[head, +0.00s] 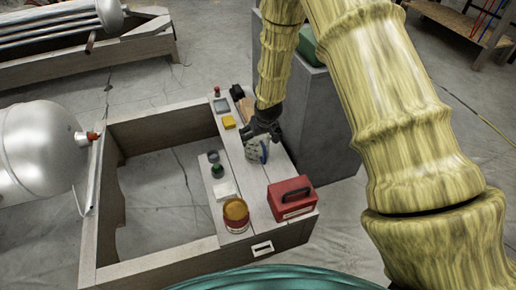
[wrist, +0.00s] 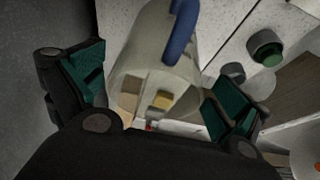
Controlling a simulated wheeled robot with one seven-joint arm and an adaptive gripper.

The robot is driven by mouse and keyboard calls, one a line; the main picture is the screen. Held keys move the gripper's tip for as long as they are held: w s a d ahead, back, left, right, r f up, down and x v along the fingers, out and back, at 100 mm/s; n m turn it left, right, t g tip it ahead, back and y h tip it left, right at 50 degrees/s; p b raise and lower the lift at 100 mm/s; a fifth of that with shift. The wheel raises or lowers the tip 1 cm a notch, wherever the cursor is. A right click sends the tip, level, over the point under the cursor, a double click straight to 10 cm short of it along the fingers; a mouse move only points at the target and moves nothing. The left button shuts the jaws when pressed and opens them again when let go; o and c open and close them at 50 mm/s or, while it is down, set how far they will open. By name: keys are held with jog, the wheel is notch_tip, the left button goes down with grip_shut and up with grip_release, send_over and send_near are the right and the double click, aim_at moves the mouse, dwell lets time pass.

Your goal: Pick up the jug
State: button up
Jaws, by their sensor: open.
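The jug (wrist: 135,78) is a clear, see-through vessel with a blue handle (wrist: 180,32). In the head view the jug (head: 252,150) stands on the pale bench top, partly hidden under my gripper. My gripper (head: 264,130) reaches down over it from above. In the wrist view my gripper (wrist: 155,100) is open, with one green-padded finger on each side of the jug. The jug lies between the fingers, with gaps visible, and I cannot tell whether either pad touches it.
A red box (head: 291,198) and an amber-topped jar (head: 236,214) stand nearer on the bench. A yellow block (head: 229,122) and a dark item (head: 237,92) lie behind. Small green-topped item (head: 217,170) sits at left. A grey cabinet (head: 310,125) stands close on the right.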

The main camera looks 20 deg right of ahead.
jog(key=b+x, duration=0.1)
jog(key=x, duration=0.3)
jog(key=shift+w, duration=0.15)
jog(key=c, duration=0.8)
